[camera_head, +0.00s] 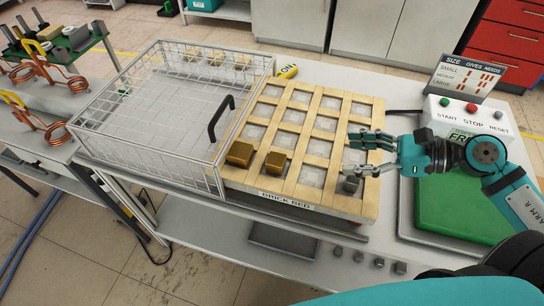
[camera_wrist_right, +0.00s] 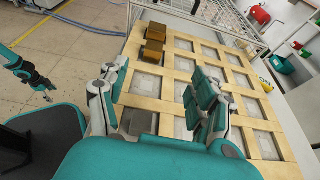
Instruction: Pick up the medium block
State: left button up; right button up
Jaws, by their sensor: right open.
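Three blocks sit along the near row of the wooden brick bed (camera_head: 372,209): a brown block (camera_head: 240,153), a second brown block (camera_head: 275,162), and a smaller-looking grey block (camera_head: 350,184). My right gripper (camera_head: 351,154) is open over the bed's right side, close to the grey block. In the right wrist view, the grey block (camera_wrist_right: 138,121) lies between and below the spread fingers, and both brown blocks (camera_wrist_right: 152,51) stand farther off. My left gripper (camera_wrist_right: 40,84) shows small at left; its jaws are unclear.
A wire cage (camera_head: 150,125) with a black handle (camera_head: 221,117) stands left of the bed. A green pad (camera_head: 450,208), a button box (camera_head: 468,116) and a size sign (camera_head: 470,77) are at right. Several small grey cubes (camera_head: 358,256) lie below the front edge.

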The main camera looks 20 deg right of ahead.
jog(key=shift+a+f+n+g, duration=0.1)
jog(key=shift+f+n+g, duration=0.2)
jog(key=p+x, duration=0.1)
jog(key=x, duration=0.3)
jog(key=shift+a, duration=0.15)
jog(key=p, duration=0.1)
send_near(278, 159)
jog(key=x, duration=0.3)
jog(key=shift+w+a, duration=0.15)
jog(key=shift+w, duration=0.1)
jog(key=shift+w+a+f+p, duration=0.15)
jog(key=shift+w+a+p, duration=0.05)
jog(key=shift+a+p, duration=0.2)
jog(key=p+x, duration=0.1)
jog(key=x, duration=0.3)
jog(key=shift+a+f+p, duration=0.1)
jog(key=shift+a+p, duration=0.15)
jog(key=shift+p, duration=0.05)
jog(key=shift+w+a+f, duration=0.15)
jog(key=shift+f, duration=0.05)
pick_arm(q)
jog(key=r, duration=0.2)
jog(key=s+r, duration=0.1)
jog(key=r, duration=0.1)
jog(key=shift+s+r, duration=0.1)
pick_arm(e)
jog(key=shift+r, duration=0.15)
grip_shut()
